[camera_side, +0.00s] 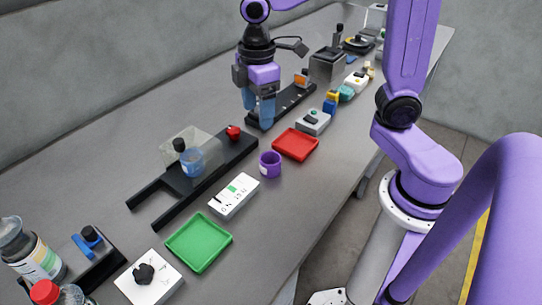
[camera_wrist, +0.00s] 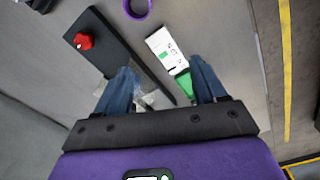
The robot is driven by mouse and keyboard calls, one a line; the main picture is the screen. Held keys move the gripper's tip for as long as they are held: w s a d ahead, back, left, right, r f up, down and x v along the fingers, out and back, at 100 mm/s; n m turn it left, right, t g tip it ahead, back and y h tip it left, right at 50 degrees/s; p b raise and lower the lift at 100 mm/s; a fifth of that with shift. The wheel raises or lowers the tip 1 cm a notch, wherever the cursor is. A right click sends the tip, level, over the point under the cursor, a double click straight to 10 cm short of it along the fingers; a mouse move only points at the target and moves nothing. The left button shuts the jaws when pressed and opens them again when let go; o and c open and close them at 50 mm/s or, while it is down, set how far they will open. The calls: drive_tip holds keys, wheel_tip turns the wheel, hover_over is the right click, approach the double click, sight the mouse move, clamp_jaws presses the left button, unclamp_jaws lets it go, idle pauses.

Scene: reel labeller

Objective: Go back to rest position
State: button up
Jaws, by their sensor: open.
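My gripper (camera_side: 258,110) has blue fingers and hangs pointing down over the bench, by the black rail fixture at the back. It is open, with nothing seen between the fingers. In the wrist view my gripper (camera_wrist: 162,92) shows its two fingers spread apart. A black fixture (camera_side: 212,178) with a red knob (camera_side: 233,132) stands in front of it. A clear bottle with blue contents and a black cap (camera_side: 191,160) stands on that fixture beside a clear panel.
A purple cup (camera_side: 270,164), red tray (camera_side: 296,145), green tray (camera_side: 199,242) and white labelled box (camera_side: 234,196) lie along the bench's near side. Bottles (camera_side: 32,252) and a white box with black knob (camera_side: 148,278) are at the front left. Several devices stand at the back right.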

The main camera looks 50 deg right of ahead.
drive_tip(key=s+d+f, duration=0.1)
drive_tip(key=s, duration=0.8)
drive_tip(key=s+d+f, duration=0.2)
drive_tip(key=s, duration=0.7)
drive_tip(key=shift+s+d+m, duration=0.25)
drive_tip(key=shift+s+m, duration=0.05)
drive_tip(key=shift+s, duration=0.1)
